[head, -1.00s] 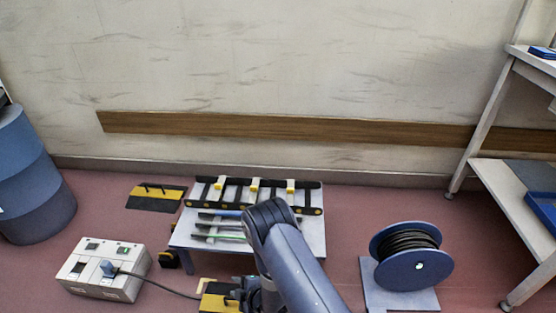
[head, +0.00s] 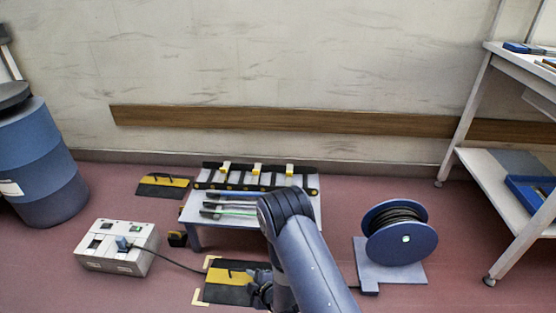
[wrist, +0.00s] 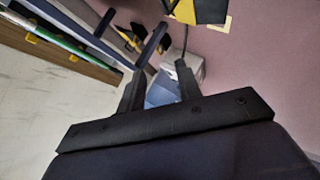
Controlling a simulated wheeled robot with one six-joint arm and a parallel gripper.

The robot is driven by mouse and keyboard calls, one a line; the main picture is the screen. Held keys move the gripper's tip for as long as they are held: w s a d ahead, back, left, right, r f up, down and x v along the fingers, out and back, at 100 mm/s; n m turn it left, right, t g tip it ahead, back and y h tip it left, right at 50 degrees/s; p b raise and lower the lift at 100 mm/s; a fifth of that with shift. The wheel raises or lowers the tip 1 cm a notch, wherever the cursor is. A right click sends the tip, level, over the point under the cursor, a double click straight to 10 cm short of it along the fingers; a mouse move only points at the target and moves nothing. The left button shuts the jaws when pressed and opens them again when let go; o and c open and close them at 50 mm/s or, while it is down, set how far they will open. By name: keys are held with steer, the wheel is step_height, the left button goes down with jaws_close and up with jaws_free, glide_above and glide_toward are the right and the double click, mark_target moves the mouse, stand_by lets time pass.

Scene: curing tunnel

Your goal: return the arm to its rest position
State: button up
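My arm (head: 310,262) rises from the bottom of the head view, with its elbow bent in front of a low white table. My gripper (head: 262,287) is dark and partly hidden by the arm, low over or beside a black and yellow plate (head: 228,284). In the wrist view my gripper (wrist: 158,78) has its two black fingers apart with nothing held between them. A white box (wrist: 194,68) and a blue shape (wrist: 162,90) show beyond the fingers.
The low table (head: 245,228) carries a black rack (head: 256,178) and several thin rods. A white switch box (head: 117,247) with a cable stands left. A cable reel (head: 400,232) stands right. A blue drum (head: 40,165) and a shelf unit (head: 505,190) flank the floor.

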steer(key=shift+m+t+h, duration=0.3)
steer(key=shift+m+h, duration=0.2)
steer(key=shift+m, duration=0.2)
steer(key=d+r, duration=0.1)
steer(key=d, duration=0.1)
steer(key=w+d+r, duration=0.1)
steer(key=r, duration=0.1)
steer(key=shift+d+r, duration=0.15)
steer(key=shift+d, duration=0.25)
